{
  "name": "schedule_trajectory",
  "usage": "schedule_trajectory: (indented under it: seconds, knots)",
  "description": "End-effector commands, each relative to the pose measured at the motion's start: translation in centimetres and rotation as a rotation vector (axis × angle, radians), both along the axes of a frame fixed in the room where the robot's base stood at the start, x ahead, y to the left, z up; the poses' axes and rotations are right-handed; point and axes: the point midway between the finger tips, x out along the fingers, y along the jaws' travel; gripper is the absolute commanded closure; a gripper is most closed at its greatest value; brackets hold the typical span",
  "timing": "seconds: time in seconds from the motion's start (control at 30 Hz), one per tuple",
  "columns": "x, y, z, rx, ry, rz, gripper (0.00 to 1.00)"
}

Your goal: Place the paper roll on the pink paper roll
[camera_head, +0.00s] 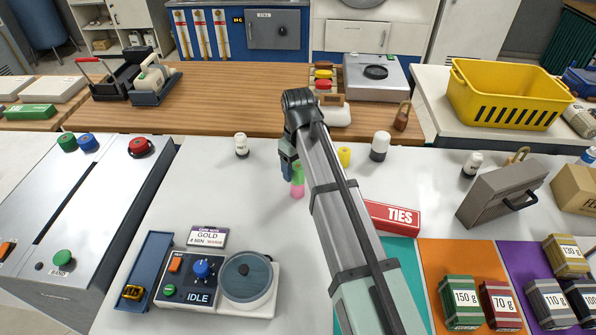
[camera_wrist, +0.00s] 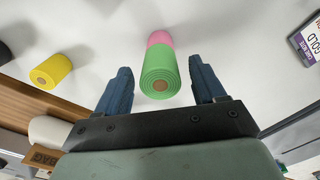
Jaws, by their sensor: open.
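A green paper roll (camera_wrist: 160,72) stands upright on top of the pink paper roll (camera_wrist: 161,38) on the white table. In the head view the green roll (camera_head: 297,174) is partly hidden by my arm, with the pink roll (camera_head: 297,191) below it. My gripper (camera_wrist: 162,86) is open, with its blue fingers on either side of the green roll and gaps showing in the wrist view. In the head view my gripper (camera_head: 288,163) is close to the green roll. A yellow paper roll (camera_wrist: 52,71) stands apart to the left in the wrist view.
The yellow roll (camera_head: 344,156) and white-and-black containers (camera_head: 380,146), (camera_head: 241,145) stand nearby. A red TIES box (camera_head: 392,217) lies right of my arm. A timer device (camera_head: 217,279) is front left.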

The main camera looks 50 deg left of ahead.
Motion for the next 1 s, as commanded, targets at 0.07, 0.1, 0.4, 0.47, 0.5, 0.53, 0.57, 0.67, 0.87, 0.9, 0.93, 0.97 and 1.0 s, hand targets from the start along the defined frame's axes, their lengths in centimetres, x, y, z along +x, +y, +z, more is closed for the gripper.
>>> schedule_trajectory:
  seconds: [0.07, 0.1, 0.4, 0.47, 0.5, 0.53, 0.57, 0.67, 0.87, 0.9, 0.93, 0.97, 1.0]
  knots:
    - [0.1, 0.1, 1.5, 0.002, -0.001, 0.0, 0.31]
    - [0.1, 0.1, 2.3, 0.002, -0.001, 0.0, 0.31]
    - [0.1, 0.1, 7.3, 0.002, -0.001, 0.0, 0.31]
    - [0.0, 0.1, 8.1, 0.001, 0.0, 0.0, 0.31]
    - [0.0, 0.1, 8.5, 0.001, 0.0, 0.0, 0.31]
    - [0.0, 0.1, 8.8, 0.001, 0.0, 0.0, 0.31]
    - [0.0, 0.1, 9.0, 0.001, 0.0, 0.0, 0.31]
    - [0.0, 0.0, 9.7, 0.0, 0.0, 0.0, 0.31]
    - [0.0, 0.0, 10.0, -0.001, 0.0, 0.0, 0.31]
    - [0.0, 0.0, 10.0, -0.001, 0.0, 0.0, 0.31]
    - [0.0, 0.0, 10.0, -0.001, 0.0, 0.0, 0.31]
    - [0.0, 0.0, 10.0, -0.001, 0.0, 0.0, 0.31]
    - [0.0, 0.0, 10.0, -0.001, 0.0, 0.0, 0.31]
